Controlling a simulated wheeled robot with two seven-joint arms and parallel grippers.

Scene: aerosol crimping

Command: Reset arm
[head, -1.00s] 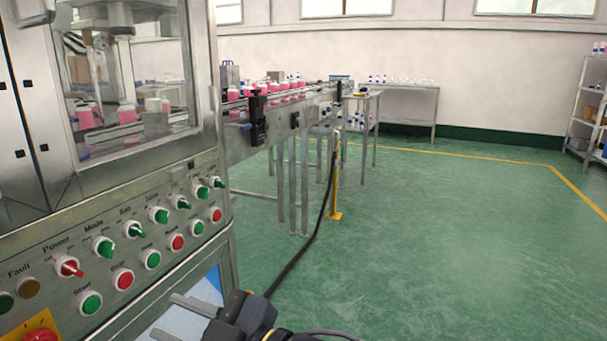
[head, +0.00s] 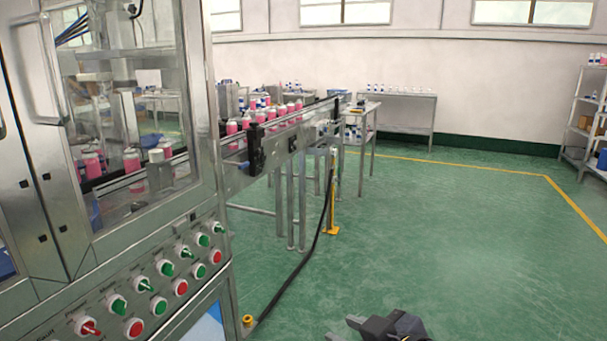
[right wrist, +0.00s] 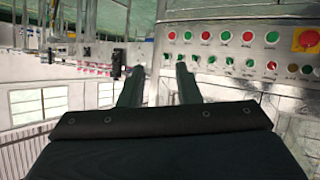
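My right gripper (head: 342,329) shows at the bottom edge of the head view, partly cut off. It is over the green floor, to the right of the machine's control panel (head: 150,270) and apart from it. In the right wrist view the two dark fingers of my right gripper (right wrist: 159,82) stand apart with nothing between them. The control panel (right wrist: 235,55) shows beyond them at the upper right, with rows of red and green knobs and buttons. My left gripper is not in view.
The steel machine with a clear window (head: 135,110) fills the left side. A conveyor (head: 285,128) with several pink bottles runs from it. A yellow-footed post (head: 331,190) and black cable (head: 300,265) stand beside it. The green floor (head: 450,230) at right is clear.

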